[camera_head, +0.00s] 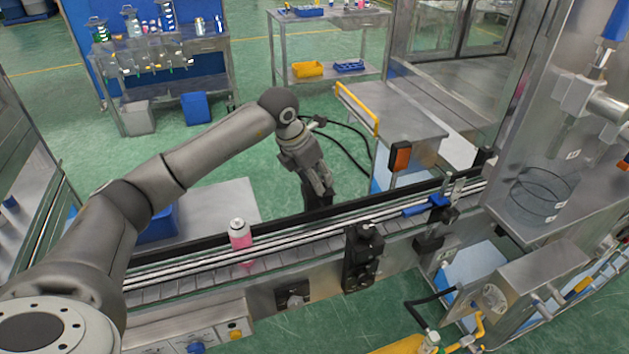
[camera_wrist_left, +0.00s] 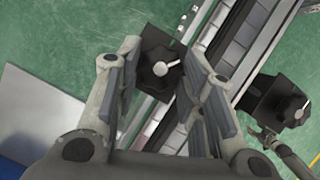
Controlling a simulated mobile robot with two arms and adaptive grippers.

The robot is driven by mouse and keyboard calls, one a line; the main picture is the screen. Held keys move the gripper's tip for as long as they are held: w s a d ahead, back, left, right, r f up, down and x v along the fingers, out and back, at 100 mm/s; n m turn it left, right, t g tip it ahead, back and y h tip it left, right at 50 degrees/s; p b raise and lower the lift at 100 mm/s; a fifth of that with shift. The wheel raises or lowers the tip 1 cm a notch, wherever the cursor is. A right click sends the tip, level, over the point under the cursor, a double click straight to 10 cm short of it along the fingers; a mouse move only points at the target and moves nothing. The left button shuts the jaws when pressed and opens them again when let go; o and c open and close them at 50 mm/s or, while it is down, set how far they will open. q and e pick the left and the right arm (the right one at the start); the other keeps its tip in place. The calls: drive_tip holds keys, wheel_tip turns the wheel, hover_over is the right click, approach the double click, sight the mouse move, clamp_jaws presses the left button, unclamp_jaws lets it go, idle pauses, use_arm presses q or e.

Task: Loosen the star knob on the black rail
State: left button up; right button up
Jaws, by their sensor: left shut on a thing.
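The star knob (camera_wrist_left: 158,72) is black with a small pale pointer on top, beside the conveyor rail (camera_wrist_left: 215,25) in the left wrist view. My left gripper (camera_wrist_left: 164,52) has its two fingers on either side of the knob and is shut on it. In the head view, my left gripper (camera_head: 324,188) points down at the far side of the conveyor and hides most of the knob. A second black knob (camera_wrist_left: 292,108) stands across the conveyor in the wrist view.
A pink can with a pale top (camera_head: 240,235) stands on the conveyor, left of my gripper. A black bracket (camera_head: 362,256) is on the conveyor's near side. An orange lamp (camera_head: 400,157) and a blue cylinder (camera_head: 415,210) are to the right.

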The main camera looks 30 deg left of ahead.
use_arm(q)
drive_tip(key=n, duration=0.1)
drive_tip(key=n+y+b, duration=0.1)
drive_tip(key=n, duration=0.1)
drive_tip(key=n+b, duration=0.1)
drive_tip(key=shift+d+y, duration=0.25)
drive_tip(key=shift+y, duration=0.15)
drive_tip(key=shift+n+y+b, duration=0.5)
drive_tip(key=shift+n+b, duration=0.45)
drive_tip(key=shift+n, duration=0.65)
drive_tip(key=shift+r, duration=0.1)
drive_tip(key=o, duration=1)
drive_tip(key=shift+s+r, duration=0.1)
drive_tip(key=shift+r, duration=0.1)
drive_tip(key=v, duration=1.1)
drive_tip(key=shift+s+d+r, duration=0.2)
